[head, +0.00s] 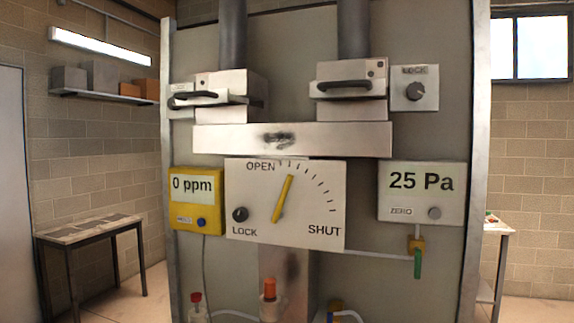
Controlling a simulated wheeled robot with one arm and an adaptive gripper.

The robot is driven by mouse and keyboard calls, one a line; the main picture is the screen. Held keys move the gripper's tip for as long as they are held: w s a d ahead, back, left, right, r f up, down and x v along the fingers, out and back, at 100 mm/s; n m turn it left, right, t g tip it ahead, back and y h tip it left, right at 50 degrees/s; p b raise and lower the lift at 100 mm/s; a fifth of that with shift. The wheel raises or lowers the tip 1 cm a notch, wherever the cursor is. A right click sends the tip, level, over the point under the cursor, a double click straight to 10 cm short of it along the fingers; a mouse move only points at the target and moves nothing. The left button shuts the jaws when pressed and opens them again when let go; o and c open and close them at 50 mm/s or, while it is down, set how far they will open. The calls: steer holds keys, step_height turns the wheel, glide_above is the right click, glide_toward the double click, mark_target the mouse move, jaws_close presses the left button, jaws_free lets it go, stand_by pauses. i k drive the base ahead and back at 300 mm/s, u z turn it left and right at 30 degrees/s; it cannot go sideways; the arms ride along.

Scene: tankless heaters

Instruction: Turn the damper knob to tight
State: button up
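A white damper plate (255,190) is fixed on the grey panel, marked OPEN at the top, SHUT at lower right and LOCK at lower left. A small black knob (240,214) sits on the plate just above the word LOCK. I cannot make out which way it is set, and no mark reading "tight" is legible. A yellow pointer lever (283,199) on the plate leans up and slightly right, nearer OPEN than SHUT on the tick arc. My gripper is not in view.
Another LOCK knob (415,91) is at upper right, beside two boxes with black handles. A yellow meter (196,201) reads 0 ppm; a white gauge (421,193) reads 25 Pa. A green-handled valve (417,263) and red-topped fittings sit lower. A table (90,230) stands at left.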

mark_target(240, 214)
steer(key=u, duration=2.1)
steer(key=i, duration=0.35)
steer(key=u, duration=0.1)
